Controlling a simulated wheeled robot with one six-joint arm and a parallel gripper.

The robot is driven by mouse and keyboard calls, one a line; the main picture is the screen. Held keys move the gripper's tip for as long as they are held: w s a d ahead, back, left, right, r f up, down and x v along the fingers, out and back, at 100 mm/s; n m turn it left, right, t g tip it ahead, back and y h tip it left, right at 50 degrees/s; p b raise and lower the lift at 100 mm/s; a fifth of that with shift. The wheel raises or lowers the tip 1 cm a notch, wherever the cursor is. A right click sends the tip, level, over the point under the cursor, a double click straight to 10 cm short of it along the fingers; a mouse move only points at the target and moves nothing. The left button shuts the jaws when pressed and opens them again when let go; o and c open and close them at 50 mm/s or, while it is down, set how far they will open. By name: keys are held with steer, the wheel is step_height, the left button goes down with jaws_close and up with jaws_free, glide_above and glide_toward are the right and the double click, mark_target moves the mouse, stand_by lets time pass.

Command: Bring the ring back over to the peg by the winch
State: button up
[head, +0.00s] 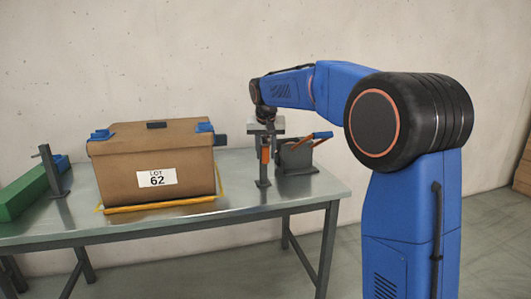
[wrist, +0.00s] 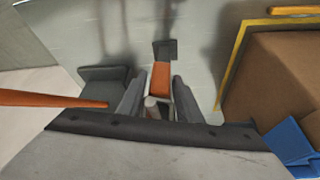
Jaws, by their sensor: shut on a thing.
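My gripper (head: 265,128) is above the right part of the table, beside the winch (head: 296,157), a dark block with a blue lever. In the wrist view the gripper's two dark fingers (wrist: 158,104) are closed in around a small pale piece. I take it to be the ring, but its outline is mostly hidden. An orange piece (wrist: 160,78) shows just beyond the fingertips. A dark upright peg (head: 263,172) with a flat foot stands below the gripper, left of the winch. I cannot tell whether the ring is around the peg or above it.
A brown box (head: 195,180) labelled LOT 62 stands mid-table, edged by yellow tape (head: 160,207). Another dark post (head: 53,171) and a green block (head: 24,194) are at the left. The table's front right (head: 305,190) is clear.

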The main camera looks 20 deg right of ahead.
steer(key=o, duration=1.2)
steer(key=v, duration=1.7)
steer(key=s+d+f+n, duration=0.1)
steer(key=s+f, duration=0.1)
steer(key=s, duration=0.4)
steer(key=s+d+f, duration=0.2)
steer(key=s, duration=0.5)
steer(key=s+f, duration=0.9)
steer(key=s, duration=0.1)
steer(key=s+d+f+n, duration=0.1)
steer(key=s+f, duration=0.8)
steer(key=s, duration=0.1)
steer(key=s+d+f+n+y, duration=0.1)
steer(key=s+f, duration=0.8)
steer(key=s, duration=0.1)
steer(key=shift+s+t, duration=0.3)
